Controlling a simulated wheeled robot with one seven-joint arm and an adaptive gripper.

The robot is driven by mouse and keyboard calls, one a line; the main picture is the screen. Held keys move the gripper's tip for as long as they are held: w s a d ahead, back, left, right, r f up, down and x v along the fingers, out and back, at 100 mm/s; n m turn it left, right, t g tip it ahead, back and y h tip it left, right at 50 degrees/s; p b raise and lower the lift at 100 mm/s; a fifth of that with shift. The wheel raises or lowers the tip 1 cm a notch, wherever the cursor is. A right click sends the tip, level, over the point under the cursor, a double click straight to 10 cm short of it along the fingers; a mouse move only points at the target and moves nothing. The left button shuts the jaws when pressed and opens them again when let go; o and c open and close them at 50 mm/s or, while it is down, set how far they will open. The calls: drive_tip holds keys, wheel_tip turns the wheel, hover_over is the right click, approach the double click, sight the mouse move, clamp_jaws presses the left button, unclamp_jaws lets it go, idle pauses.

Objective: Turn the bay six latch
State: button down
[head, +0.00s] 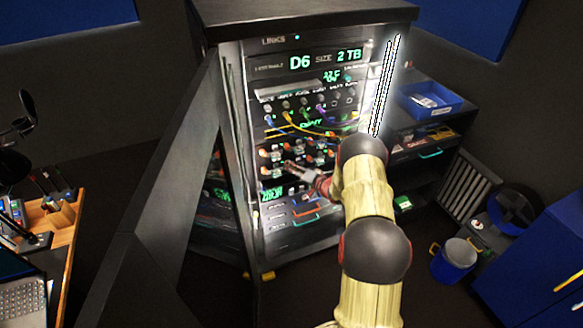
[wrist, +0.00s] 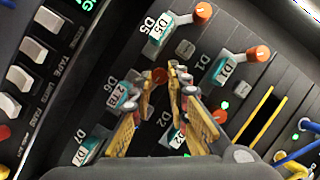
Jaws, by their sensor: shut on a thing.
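In the wrist view, the bay six latch shows as a teal handle marked 2 TB (wrist: 120,92) with an orange-red knob (wrist: 160,76), beside the D6 label (wrist: 147,105). My gripper (wrist: 166,80) has its yellow fingers on either side of this knob and is shut on it. The fingers hide part of the latch. In the head view my gripper (head: 290,167) reaches the left part of the latch rows on the rack (head: 328,240). The rack's display (head: 299,62) reads D6, SIZE 2 TB.
Neighbouring latches with orange knobs sit close by: D5 (wrist: 160,30), D1 (wrist: 225,69) and D2 (wrist: 218,117). White rocker switches (wrist: 33,49) lie left and cables (wrist: 258,118) right in the wrist view. The open rack door (head: 165,190) stands left of my arm.

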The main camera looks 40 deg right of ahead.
drive_tip(key=shift+d+f+m+t+y+b, duration=0.15)
drive_tip(key=shift+m+t+y+b, duration=0.3)
drive_tip(key=shift+m, duration=1.05)
drive_tip(key=shift+f+m+t+y+b, duration=0.25)
drive_tip(key=shift+m+t+b, duration=0.4)
drive_tip(key=shift+m, duration=0.85)
drive_tip(key=shift+r, duration=0.1)
drive_tip(key=c, duration=1.7)
unclamp_jaws()
drive_tip(key=shift+s, duration=0.1)
drive_tip(key=s, duration=0.4)
drive_tip(key=s+d, duration=0.1)
drive_tip(key=s, duration=0.3)
drive_tip(key=s+d, duration=0.1)
drive_tip(key=s, duration=0.2)
drive_tip(key=shift+s, duration=0.4)
